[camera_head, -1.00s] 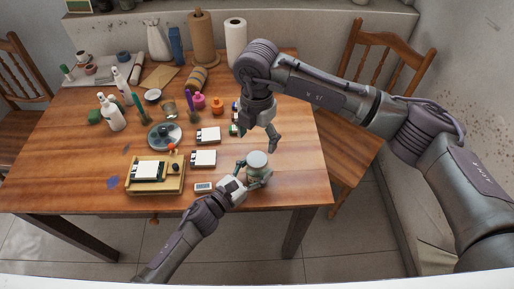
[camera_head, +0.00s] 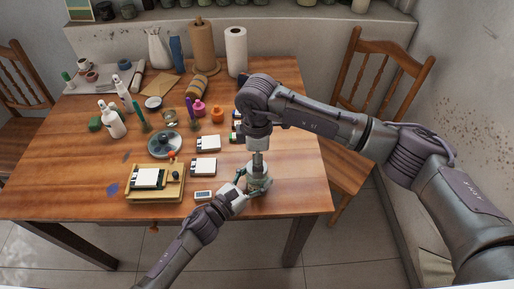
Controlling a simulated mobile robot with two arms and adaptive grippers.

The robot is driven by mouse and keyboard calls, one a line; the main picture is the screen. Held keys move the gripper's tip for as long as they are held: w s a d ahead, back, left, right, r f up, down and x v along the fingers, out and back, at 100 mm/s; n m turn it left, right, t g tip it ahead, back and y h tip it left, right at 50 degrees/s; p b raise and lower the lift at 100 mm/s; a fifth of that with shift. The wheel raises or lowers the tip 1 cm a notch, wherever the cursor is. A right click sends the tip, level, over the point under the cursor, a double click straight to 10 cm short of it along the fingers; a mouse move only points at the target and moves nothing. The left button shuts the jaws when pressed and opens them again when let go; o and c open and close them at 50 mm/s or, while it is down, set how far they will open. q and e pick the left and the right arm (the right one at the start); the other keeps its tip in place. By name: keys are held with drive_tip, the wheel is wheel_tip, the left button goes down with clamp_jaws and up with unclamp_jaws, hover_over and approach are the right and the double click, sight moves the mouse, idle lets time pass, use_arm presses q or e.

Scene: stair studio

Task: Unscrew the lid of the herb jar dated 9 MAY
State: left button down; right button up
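A glass jar (camera_head: 262,184) with greenish contents stands on the right part of the table near its front edge. Its date label cannot be read. My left gripper (camera_head: 254,187) is at the jar from the left, its fingers around the lower body; it appears shut on it. My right gripper (camera_head: 258,164) points straight down over the jar's top. Its fingers hide most of the lid, so I cannot tell whether they grip it or only hover over it.
White cards (camera_head: 204,167) lie left of the jar, with a small display device (camera_head: 204,195) near the front. A wooden tray (camera_head: 141,194), a grey plate (camera_head: 165,145) and bottles (camera_head: 111,121) stand further left. Paper rolls (camera_head: 236,52) stand at the back. The table's right front corner is clear.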

drive_tip(key=shift+f, duration=1.35)
